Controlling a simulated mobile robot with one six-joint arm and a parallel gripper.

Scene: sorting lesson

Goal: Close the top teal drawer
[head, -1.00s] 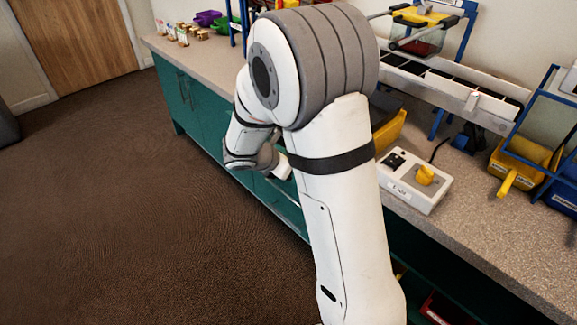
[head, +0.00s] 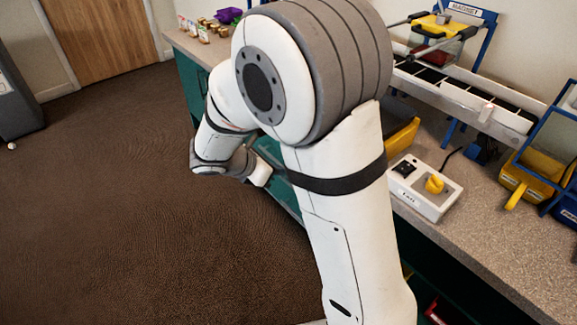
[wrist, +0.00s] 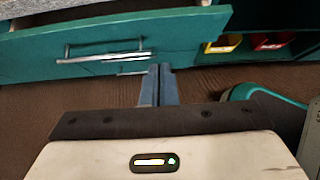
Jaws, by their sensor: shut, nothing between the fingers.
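The top teal drawer's front (wrist: 30,50) spans the upper left of the wrist view, with a silver bar handle (wrist: 100,58). It looks pulled out, with a strip of its inside showing between the front and the counter edge. My gripper (wrist: 158,68) is shut and empty. Its fingertips are in front of the drawer near the handle's right end; whether they touch cannot be told. In the head view my arm hides most of the drawer.
Open shelves hold a yellow bin (wrist: 223,43) and a red bin (wrist: 272,40), right of the drawer. The counter (head: 480,225) carries a white switch box (head: 427,190) and yellow trays. Brown carpet (head: 120,200) lies clear at left.

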